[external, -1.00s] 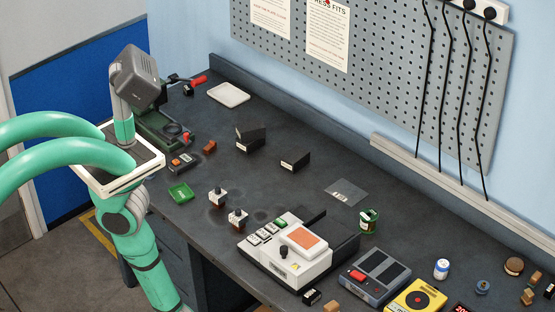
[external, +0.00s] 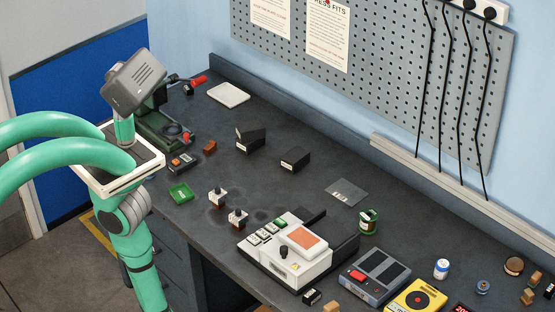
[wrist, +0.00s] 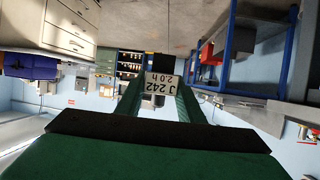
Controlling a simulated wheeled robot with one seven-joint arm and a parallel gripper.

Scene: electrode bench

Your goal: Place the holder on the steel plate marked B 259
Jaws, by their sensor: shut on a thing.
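In the wrist view my gripper (wrist: 160,98) has its two green fingers closed on a small dark holder. The holder's white label (wrist: 160,84) faces the camera and reads "J 242" and "2.0 h", upside down in the picture. In the external view my grey wrist (external: 136,82) is raised over the bench's far left end; the fingers and the held holder are hidden there. A thin grey plate (external: 346,192) with small pale marks lies flat on the bench, right of centre. Its marks are too small to read, so I cannot tell whether it is B 259.
Two black blocks (external: 295,160) (external: 251,139) with pale labels stand mid-bench. A white tray (external: 228,94) lies at the back.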

